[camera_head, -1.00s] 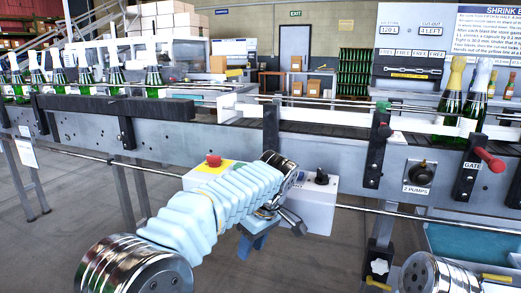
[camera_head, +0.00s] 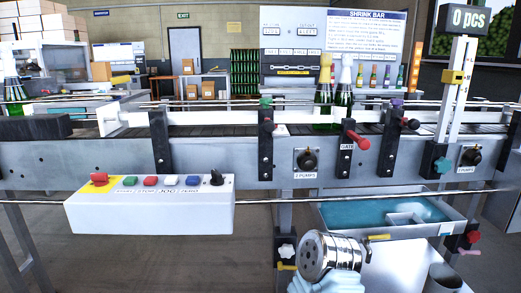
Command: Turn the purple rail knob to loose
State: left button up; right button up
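The purple rail knob (camera_head: 397,102) is small and sits on top of a black bracket (camera_head: 391,146) on the conveyor's front side, right of the centre of the head view. A black knob with a reddish part (camera_head: 409,123) sticks out just beside and below it. I cannot read the purple knob's turn position at this size. No gripper is visible. A silver joint and pale blue sleeve of one of my arms (camera_head: 330,255) show at the bottom, well below the knob and apart from it.
A green knob (camera_head: 266,101) tops another bracket to the left. A red gate lever (camera_head: 358,140) and two bottles (camera_head: 333,98) are between them. A control box (camera_head: 150,205) juts out at the left. A teal-lined tray (camera_head: 385,214) lies below, and a scale post (camera_head: 455,90) stands right.

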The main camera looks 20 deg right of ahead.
aim_at(396, 103)
jog(key=z, duration=2.1)
jog(key=i+l+z, duration=0.1)
jog(key=i+l, duration=0.15)
jog(key=l, duration=0.15)
jog(key=i+l, duration=0.2)
jog(key=l, duration=0.25)
jog(key=z, duration=0.05)
